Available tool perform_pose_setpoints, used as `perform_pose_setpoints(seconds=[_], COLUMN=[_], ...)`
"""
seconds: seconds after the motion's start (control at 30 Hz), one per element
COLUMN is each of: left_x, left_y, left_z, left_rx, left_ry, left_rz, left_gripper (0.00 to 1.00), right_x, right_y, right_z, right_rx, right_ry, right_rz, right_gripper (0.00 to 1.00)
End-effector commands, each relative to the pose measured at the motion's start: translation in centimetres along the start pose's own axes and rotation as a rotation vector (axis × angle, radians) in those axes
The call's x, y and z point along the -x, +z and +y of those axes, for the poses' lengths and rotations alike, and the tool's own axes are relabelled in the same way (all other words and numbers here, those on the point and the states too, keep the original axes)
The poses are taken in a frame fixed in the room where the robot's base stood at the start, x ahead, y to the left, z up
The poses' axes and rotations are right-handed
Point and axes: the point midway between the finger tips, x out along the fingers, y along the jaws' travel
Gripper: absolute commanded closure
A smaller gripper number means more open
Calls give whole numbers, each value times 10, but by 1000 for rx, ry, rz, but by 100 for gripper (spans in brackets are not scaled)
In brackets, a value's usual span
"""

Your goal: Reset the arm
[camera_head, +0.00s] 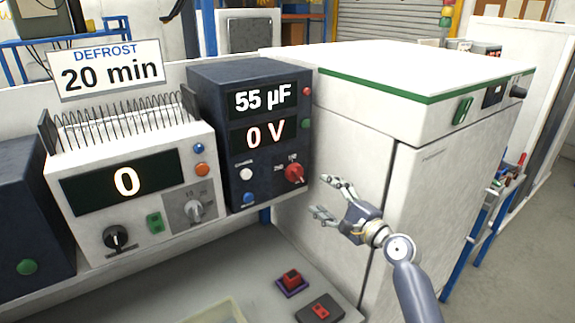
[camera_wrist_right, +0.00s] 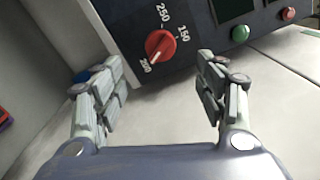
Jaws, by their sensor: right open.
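My right gripper (camera_head: 330,198) is open and empty in the head view, in front of the white cabinet. It is to the right of the dark blue meter box (camera_head: 250,190) and apart from it. In the right wrist view its two fingers (camera_wrist_right: 162,92) are spread wide. The red knob (camera_wrist_right: 160,45) of the meter box shows beyond and between them, with its pointer toward 200. That knob (camera_head: 294,173) also shows in the head view, left of the fingertips. My left gripper is not in view.
The meter reads 55 µF and 0 V. A white device (camera_head: 140,235) reading 0 stands left of it under a "DEFROST 20 min" sign (camera_head: 110,70). A white cabinet (camera_head: 440,180) is close behind my right arm. A red button (camera_head: 291,280) and a red switch (camera_head: 320,311) sit on the bench below.

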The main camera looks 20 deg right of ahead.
Motion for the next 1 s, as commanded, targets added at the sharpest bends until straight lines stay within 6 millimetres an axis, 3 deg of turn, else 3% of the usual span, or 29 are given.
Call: perform_pose_setpoints(seconds=[0.13,0.27,0.37,0.5,0.6,0.8,1.0], left_x=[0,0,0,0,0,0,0], left_y=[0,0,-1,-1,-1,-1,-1], left_z=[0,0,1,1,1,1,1], left_rx=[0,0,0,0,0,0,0], left_ry=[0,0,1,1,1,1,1], left_rz=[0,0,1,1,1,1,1], left_gripper=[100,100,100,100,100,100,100], right_x=[6,29,65,136,187,265,327], right_y=[7,28,48,70,80,88,94], right_z=[20,80,143,220,254,282,289], right_rx=[64,282,532,889,1096,1347,1496], right_ry=[50,209,390,653,816,1042,1210], right_rz=[-7,-34,-87,-199,-289,-439,-568], right_gripper=[34,34,34,34,34,34,34])
